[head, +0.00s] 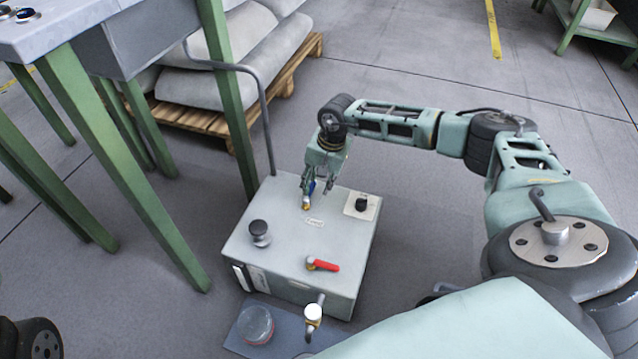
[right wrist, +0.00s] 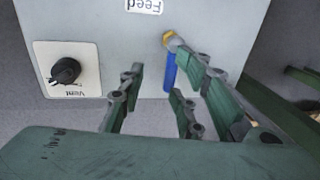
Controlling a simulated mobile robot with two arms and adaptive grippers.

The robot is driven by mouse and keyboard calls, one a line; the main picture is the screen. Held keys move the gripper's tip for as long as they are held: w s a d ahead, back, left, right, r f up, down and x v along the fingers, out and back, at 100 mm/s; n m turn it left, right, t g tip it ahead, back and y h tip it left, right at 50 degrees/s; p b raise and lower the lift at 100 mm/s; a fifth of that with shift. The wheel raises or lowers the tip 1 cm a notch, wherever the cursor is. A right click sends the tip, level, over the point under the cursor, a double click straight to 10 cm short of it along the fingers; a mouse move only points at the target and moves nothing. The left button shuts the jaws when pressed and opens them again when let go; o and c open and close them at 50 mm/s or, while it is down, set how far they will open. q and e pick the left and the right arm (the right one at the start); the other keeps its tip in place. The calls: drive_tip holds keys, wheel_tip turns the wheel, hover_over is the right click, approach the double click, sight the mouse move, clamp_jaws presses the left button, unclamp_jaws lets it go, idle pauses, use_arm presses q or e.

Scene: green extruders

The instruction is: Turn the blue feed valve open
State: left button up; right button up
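The blue feed valve (head: 311,188) is a lever on a brass hub at the back of the grey box's top. In the right wrist view the blue lever (right wrist: 169,73) points from the brass hub toward my gripper, beside the "Feed" label (right wrist: 144,6). My right gripper (head: 316,186) points down over the lever. Its fingers are apart, with the lever showing between them in the right wrist view; I cannot tell whether any finger touches it. The fingers partly hide the lever in the head view. My left gripper is not in view.
The grey box (head: 280,226) also bears a black vent knob (head: 361,203), a red lever (head: 323,265) and a dark round knob (head: 259,232). A spout (head: 313,312) and a round dish (head: 256,325) are in front. A green-legged table (head: 120,165) stands at left; a pallet with sacks (head: 240,62) lies behind.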

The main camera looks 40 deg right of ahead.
wheel_tip(320, 180, up, 10)
drive_tip(key=s+d, duration=0.1)
drive_tip(key=s, duration=0.1)
drive_tip(key=shift+f, duration=0.15)
idle(0.4)
